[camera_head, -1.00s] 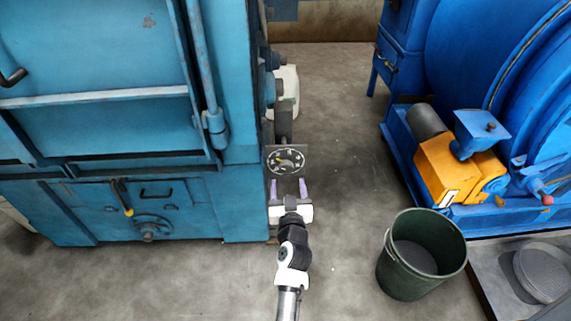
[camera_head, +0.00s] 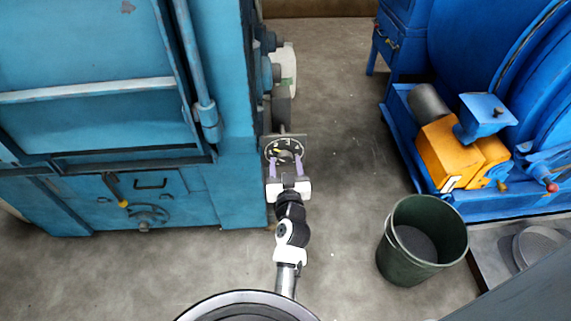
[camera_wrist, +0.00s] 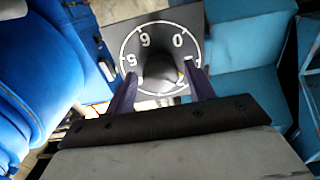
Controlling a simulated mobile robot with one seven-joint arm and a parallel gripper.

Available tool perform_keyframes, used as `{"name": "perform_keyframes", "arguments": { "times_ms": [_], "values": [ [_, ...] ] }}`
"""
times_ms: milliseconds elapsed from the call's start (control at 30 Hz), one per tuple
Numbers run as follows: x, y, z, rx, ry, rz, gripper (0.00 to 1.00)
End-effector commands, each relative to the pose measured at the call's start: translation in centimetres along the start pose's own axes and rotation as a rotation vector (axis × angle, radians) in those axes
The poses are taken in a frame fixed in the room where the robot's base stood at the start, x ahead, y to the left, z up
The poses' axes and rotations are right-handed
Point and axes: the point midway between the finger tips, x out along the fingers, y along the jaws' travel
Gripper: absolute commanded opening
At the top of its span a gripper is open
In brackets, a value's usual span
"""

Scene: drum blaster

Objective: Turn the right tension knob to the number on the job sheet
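The tension dial (camera_head: 284,144) is a dark round plate with white marks on a bracket at the right side of the teal machine. In the wrist view the dial (camera_wrist: 143,38) shows white digits around a dark knob (camera_wrist: 158,66), with a yellow mark low on the right. My gripper (camera_head: 286,165) is at the dial's near edge. In the wrist view my gripper (camera_wrist: 160,80) is open, its two purple fingers on either side of the knob. I cannot tell whether they touch it. No readable job sheet shows.
The teal machine (camera_head: 235,180) stands close on the left. A dark green bin (camera_head: 397,255) stands on the floor at right, before a blue machine with an orange motor housing (camera_head: 448,150). Bare floor (camera_head: 340,200) lies between the gripper and the bin.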

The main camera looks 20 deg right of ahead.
Motion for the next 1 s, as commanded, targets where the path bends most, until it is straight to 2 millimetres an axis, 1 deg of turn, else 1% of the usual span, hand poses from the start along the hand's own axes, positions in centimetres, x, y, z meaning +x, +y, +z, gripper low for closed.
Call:
{"name": "perform_keyframes", "arguments": {
  "times_ms": [33,267,467,667,867,1000],
  "values": [
    [0.0,0.0,0.0,0.0,0.0,0.0,0.47],
    [0.0,0.0,0.0,0.0,0.0,0.0,0.17],
    [0.01,-0.01,-0.02,0.012,0.0,0.0,0.17],
    [0.02,-0.05,-0.08,0.078,0.001,-0.001,0.17],
    [0.03,-0.07,-0.16,0.219,0.002,-0.001,0.17],
    [0.04,-0.14,-0.22,0.347,0.001,-0.002,0.17]
  ]
}}
